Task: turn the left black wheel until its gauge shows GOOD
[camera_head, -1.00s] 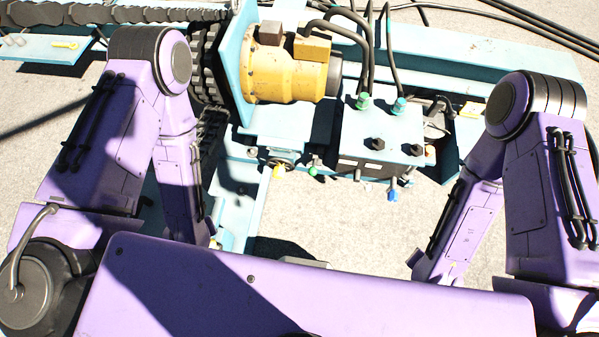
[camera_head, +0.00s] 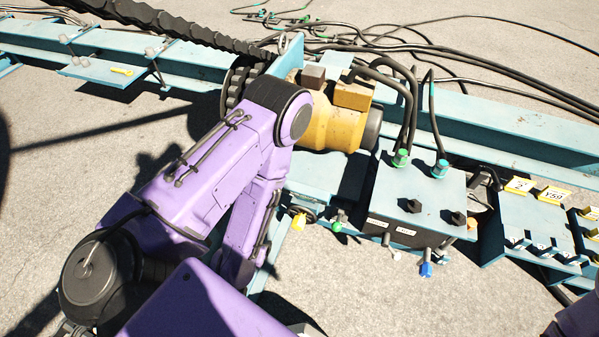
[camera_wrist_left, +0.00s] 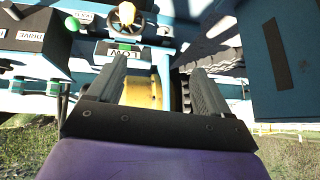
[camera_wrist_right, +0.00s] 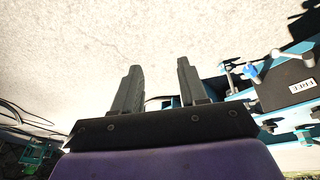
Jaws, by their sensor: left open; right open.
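In the head view a dark wheel (camera_head: 299,213) with a yellow knob is under the front edge of the blue frame. My right gripper (camera_wrist_right: 159,65) is open and empty, over pale ground, and is not seen in the head view.
A yellow motor (camera_head: 335,122) and a blue control box (camera_head: 400,185) with cables and levers stand right of my left arm. A blue panel (camera_wrist_left: 275,55) is close on the right in the left wrist view. Pale ground (camera_head: 400,300) in front is clear.

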